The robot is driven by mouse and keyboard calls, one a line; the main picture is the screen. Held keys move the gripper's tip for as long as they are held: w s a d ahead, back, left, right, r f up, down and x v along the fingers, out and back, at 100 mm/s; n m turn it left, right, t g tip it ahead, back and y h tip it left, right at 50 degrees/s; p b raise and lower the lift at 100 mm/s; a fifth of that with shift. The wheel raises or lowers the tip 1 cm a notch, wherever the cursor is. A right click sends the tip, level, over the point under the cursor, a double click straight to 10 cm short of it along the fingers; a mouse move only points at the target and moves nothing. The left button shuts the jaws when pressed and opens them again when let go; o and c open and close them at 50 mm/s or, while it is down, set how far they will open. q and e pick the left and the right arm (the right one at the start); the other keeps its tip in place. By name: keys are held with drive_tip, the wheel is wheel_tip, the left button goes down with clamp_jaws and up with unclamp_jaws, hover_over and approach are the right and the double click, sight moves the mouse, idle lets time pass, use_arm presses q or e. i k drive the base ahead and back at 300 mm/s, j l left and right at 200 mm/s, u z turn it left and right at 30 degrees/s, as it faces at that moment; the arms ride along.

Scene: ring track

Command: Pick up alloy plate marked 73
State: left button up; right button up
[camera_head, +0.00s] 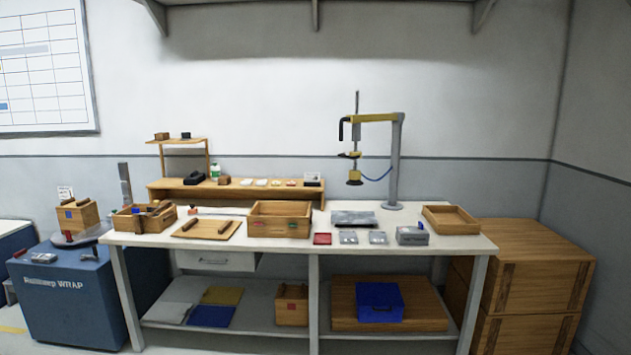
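Two small grey metal plates lie flat near the front edge of the white workbench (280,241): one at the left (348,237) and one at the right (378,238). Any numbers on them are too small to read, so I cannot tell which is marked 73. A red plate (322,239) lies just left of them. A wider grey, flat metallic item (353,218) lies behind them. Neither of my grippers shows in the head view.
A grey box (412,236) and an open wooden tray (450,228) stand right of the plates. A wooden bin (280,208) stands left. A yellow-armed stand (396,160) rises behind. Wooden crates (530,265) flank the bench right, a blue cabinet (70,305) left.

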sight(376, 238)
drive_tip(key=i+l, duration=0.2)
drive_tip(key=i, duration=0.25)
drive_tip(key=i+l, duration=0.25)
drive_tip(key=i, duration=0.15)
drive_tip(key=i+l, duration=0.2)
drive_tip(key=i, duration=0.25)
drive_tip(key=i+l, duration=0.2)
drive_tip(key=i, duration=0.2)
